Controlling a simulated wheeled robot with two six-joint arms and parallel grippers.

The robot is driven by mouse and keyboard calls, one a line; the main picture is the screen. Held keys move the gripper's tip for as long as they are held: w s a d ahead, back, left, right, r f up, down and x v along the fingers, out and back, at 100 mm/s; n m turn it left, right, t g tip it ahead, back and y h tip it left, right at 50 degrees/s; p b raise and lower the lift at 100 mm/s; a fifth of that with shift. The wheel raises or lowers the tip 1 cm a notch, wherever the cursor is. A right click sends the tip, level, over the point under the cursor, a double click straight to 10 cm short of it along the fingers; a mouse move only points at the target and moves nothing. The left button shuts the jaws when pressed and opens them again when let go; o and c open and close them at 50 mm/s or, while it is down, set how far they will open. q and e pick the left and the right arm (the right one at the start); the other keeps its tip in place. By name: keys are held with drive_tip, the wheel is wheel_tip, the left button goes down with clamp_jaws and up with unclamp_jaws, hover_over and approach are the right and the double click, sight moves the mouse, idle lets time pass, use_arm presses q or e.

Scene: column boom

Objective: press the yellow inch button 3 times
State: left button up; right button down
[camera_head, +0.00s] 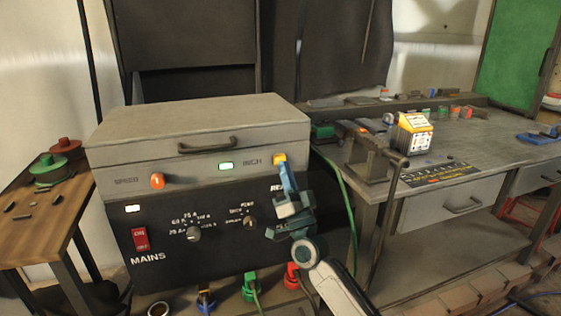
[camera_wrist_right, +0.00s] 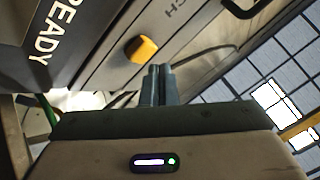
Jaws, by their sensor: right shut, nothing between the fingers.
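The yellow inch button (camera_head: 280,159) sits on the grey front panel of the machine (camera_head: 200,150), right of the INCH label. It also shows in the right wrist view (camera_wrist_right: 141,49), sticking out of the panel. My right gripper (camera_head: 285,168) is shut and empty, with its fingertips just below the button in the head view. In the right wrist view the closed fingertips (camera_wrist_right: 158,70) are close below and right of the button; I cannot tell whether they touch it. My left gripper is not in view.
An orange speed knob (camera_head: 157,181), a lit green indicator (camera_head: 226,166) and a red mains switch (camera_head: 140,238) are on the machine. A bench (camera_head: 470,150) with a vice (camera_head: 372,158) and a yellow-white box (camera_head: 413,136) stands right. A wooden table (camera_head: 40,215) stands left.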

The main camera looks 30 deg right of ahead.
drive_tip(key=shift+w, duration=0.2)
idle(0.7)
drive_tip(key=shift+w+d, duration=0.1)
drive_tip(key=shift+w, duration=0.1)
drive_tip(key=shift+w+d, duration=0.15)
drive_tip(key=shift+w, duration=0.35)
idle(0.7)
drive_tip(key=shift+s, duration=0.1)
drive_tip(key=shift+s+a+p, duration=0.25)
drive_tip(key=shift+s+p, duration=0.15)
drive_tip(key=shift+s, duration=0.4)
drive_tip(key=s+p, duration=0.1)
drive_tip(key=s, duration=0.1)
drive_tip(key=s+a+p, duration=0.1)
drive_tip(key=s+p, duration=0.1)
drive_tip(key=s, duration=0.1)
drive_tip(key=shift+a, duration=0.1)
